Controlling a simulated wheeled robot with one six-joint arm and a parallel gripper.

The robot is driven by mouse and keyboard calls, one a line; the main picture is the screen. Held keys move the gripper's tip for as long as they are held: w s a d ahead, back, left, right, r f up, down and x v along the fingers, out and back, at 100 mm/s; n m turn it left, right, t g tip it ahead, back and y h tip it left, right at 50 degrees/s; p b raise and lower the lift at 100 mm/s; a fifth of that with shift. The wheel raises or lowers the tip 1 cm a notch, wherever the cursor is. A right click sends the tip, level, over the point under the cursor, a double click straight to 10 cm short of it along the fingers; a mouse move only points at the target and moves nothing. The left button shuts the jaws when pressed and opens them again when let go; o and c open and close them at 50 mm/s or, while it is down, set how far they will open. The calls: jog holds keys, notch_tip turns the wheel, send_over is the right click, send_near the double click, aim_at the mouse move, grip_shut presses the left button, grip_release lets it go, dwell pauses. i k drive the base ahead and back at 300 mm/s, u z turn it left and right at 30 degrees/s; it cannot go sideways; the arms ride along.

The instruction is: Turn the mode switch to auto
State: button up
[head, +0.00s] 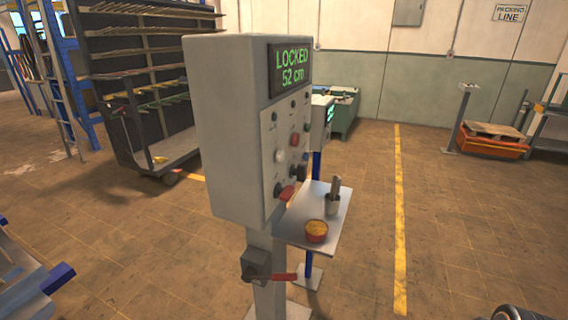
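A grey control box (232,120) stands on a post in the middle of the head view. Its display (290,67) reads "LOCKED 52 cm" in green. The front panel (268,135) is seen at a steep angle and carries several buttons and knobs. Among them are a white button (280,156), a red button (294,140), dark knobs (292,170) and a larger red-and-black control (286,193) near the bottom. The labels are too small to read, so I cannot tell which is the mode switch or where it points.
A red-handled lever box (258,265) sits on the post. A rack cart (140,90) stands behind left. Floor right of the yellow line (400,210) is mostly clear.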

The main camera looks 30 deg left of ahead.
aim_at(300, 172)
jog(key=u, duration=0.85)
jog(key=i, duration=0.85)
jog(key=u, duration=0.9)
